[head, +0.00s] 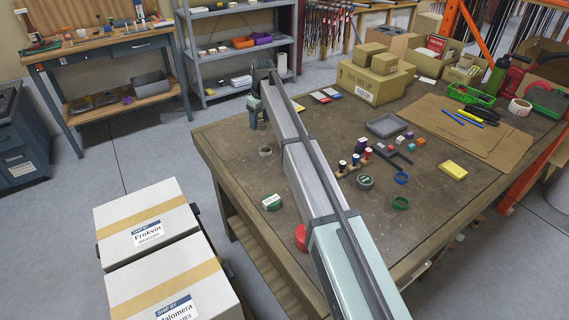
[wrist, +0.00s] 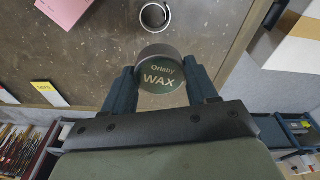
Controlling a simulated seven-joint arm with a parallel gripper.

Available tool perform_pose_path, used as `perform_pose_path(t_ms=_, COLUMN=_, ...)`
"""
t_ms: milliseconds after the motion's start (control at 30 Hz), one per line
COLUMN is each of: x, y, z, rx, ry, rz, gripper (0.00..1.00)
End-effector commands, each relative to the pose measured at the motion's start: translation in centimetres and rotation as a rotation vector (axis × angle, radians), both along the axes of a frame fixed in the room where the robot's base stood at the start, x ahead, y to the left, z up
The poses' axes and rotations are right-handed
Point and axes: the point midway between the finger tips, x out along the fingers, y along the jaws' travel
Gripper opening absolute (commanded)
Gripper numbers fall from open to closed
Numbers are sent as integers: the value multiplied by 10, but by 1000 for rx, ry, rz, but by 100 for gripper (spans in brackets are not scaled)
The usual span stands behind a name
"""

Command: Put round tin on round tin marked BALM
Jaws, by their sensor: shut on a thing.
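My gripper (head: 258,122) is over the far left part of the table in the head view. In the wrist view my gripper (wrist: 168,84) is shut on a round tin (wrist: 162,72) with a dark green face marked "Orlaby WAX", held between both fingers. In the head view I cannot make out the held tin. A dark round tin with a green top (head: 365,182) sits mid-table, right of my arm. A green round item with a white label (head: 271,202) sits near the left edge. I cannot read BALM on either.
A grey ring (head: 265,151) lies on the table (head: 235,160) near my gripper; a ring also shows in the wrist view (wrist: 155,16). A blue ring (head: 401,178), a green ring (head: 400,203), small bottles and a grey tray (head: 386,125) stand right of my arm. Cardboard boxes (head: 375,80) stand behind.

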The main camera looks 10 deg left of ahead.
Motion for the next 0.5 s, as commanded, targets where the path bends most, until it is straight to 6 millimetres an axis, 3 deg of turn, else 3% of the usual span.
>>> perform_pose_path(t_ms=33, x=-5, y=-26, z=4, rx=3, ry=-5, rz=-23, gripper=26)
perform_pose_path(t_ms=233, x=-29, y=-100, z=13, rx=12, ry=-10, rz=-73, gripper=26)
perform_pose_path(t_ms=333, x=-53, y=-120, z=14, rx=12, ry=-7, rz=-50, gripper=26)
perform_pose_path(t_ms=500, x=-87, y=-132, z=11, rx=1, ry=9, rz=47, gripper=26)
